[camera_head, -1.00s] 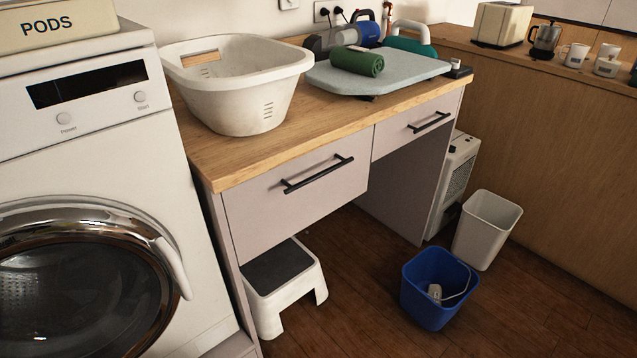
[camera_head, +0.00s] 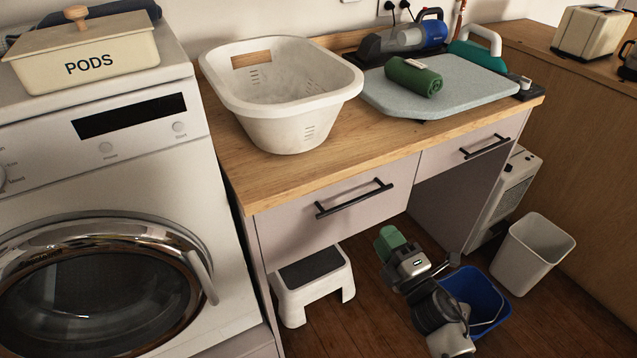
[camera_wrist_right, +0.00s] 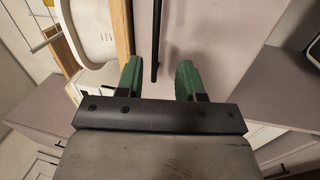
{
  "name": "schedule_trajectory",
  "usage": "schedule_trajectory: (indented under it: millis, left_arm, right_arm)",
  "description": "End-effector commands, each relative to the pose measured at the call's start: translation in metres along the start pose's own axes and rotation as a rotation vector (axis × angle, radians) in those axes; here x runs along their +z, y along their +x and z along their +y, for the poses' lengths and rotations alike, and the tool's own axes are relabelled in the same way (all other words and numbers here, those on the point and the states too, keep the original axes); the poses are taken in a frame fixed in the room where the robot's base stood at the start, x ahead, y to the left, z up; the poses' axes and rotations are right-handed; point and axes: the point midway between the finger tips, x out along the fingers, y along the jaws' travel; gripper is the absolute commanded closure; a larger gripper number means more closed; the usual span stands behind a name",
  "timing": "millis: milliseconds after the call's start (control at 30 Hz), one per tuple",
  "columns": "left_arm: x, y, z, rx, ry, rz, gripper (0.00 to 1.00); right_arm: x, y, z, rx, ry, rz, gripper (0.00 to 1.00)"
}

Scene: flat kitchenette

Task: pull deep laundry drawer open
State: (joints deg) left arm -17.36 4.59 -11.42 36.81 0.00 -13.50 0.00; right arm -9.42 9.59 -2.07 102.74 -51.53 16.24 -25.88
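The deep laundry drawer (camera_head: 290,225) is the larger left front under the wooden counter, and it is shut. Its black bar handle (camera_head: 355,198) runs across the front. My right gripper (camera_head: 391,240) is below and to the right of this handle, apart from it. In the right wrist view its two green fingers (camera_wrist_right: 159,77) are spread with nothing between their tips. A black bar handle (camera_wrist_right: 156,40) lies ahead of the gap between the fingers, against the pale drawer front. My left gripper is not in view.
A shallower drawer with its own handle (camera_head: 486,147) is to the right. A white step stool (camera_head: 313,281) stands below the deep drawer. A blue bucket (camera_head: 478,298) and a white bin (camera_head: 533,254) stand on the floor. The washing machine (camera_head: 105,200) borders the left side.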

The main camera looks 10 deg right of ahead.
Motion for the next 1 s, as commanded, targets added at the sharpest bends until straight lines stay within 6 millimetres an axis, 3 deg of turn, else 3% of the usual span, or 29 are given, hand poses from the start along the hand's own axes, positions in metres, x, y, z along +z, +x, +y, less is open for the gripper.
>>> schedule_trajectory:
  millis: [167,633,800,1000]
  left_arm:
    - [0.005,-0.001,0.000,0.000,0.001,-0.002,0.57]
    - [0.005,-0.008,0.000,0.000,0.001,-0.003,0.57]
    - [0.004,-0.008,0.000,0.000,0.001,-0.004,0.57]
    - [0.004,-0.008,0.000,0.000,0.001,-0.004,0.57]
  right_arm:
    - [-0.003,0.013,0.005,0.014,-0.031,0.029,0.63]
    - [-0.005,0.094,0.006,0.014,-0.027,0.026,0.63]
    - [-0.006,0.107,0.005,0.012,-0.027,0.027,0.63]
    - [-0.006,0.110,0.005,0.011,-0.026,0.026,0.63]
